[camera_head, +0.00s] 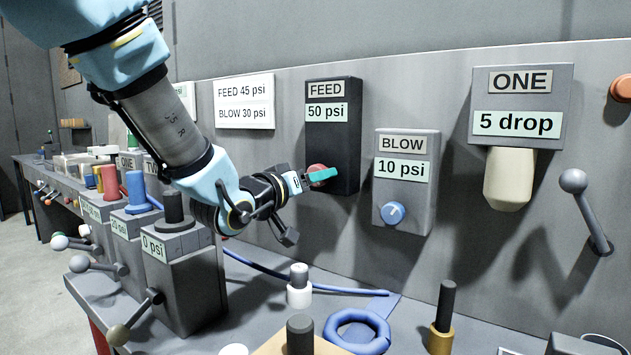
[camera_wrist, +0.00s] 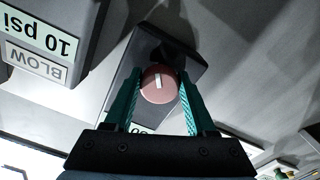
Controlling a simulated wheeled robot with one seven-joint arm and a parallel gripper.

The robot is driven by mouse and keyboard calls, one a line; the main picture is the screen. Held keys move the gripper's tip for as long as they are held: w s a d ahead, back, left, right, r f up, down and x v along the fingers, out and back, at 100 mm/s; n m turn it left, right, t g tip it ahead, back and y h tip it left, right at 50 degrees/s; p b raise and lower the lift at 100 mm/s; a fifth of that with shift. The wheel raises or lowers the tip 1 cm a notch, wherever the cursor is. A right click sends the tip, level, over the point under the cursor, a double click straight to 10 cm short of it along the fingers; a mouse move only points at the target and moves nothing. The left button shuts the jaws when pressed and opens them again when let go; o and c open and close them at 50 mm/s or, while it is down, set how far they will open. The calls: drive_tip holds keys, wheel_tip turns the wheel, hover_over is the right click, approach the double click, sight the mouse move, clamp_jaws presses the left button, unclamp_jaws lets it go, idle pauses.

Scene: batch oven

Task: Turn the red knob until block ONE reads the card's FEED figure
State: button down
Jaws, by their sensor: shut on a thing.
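The red knob (camera_head: 316,170) sits low on the dark FEED block (camera_head: 346,140), whose plate reads 50 psi. My gripper (camera_head: 322,175) is shut on the knob. In the wrist view my green fingers (camera_wrist: 160,95) stand on either side of the red knob (camera_wrist: 158,84), and its pale mark shows. The white card (camera_head: 244,101) on the wall reads FEED 45 psi and BLOW 30 psi. The block ONE (camera_head: 521,92) at the right reads 5 drop, not a psi figure. Another small ONE label (camera_head: 127,163) shows at the left; its reading is hidden.
The BLOW block (camera_head: 403,185) with a blue knob (camera_head: 392,213) reads 10 psi, right of the FEED block. A ball-ended lever (camera_head: 586,210) juts out at the far right. Gray lever blocks (camera_head: 182,270) stand at left, one reading 0 psi. A blue ring (camera_head: 357,332) lies on the bench.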

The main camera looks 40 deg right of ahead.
drive_tip(key=shift+n, duration=0.9)
drive_tip(key=shift+c, duration=1.1)
unclamp_jaws()
drive_tip(key=shift+a, duration=0.1)
drive_tip(key=b+v, duration=0.2)
drive_tip(key=v, duration=0.8)
drive_tip(key=shift+a, duration=0.3)
drive_tip(key=shift+s+a, duration=0.1)
drive_tip(key=shift+s, duration=0.05)
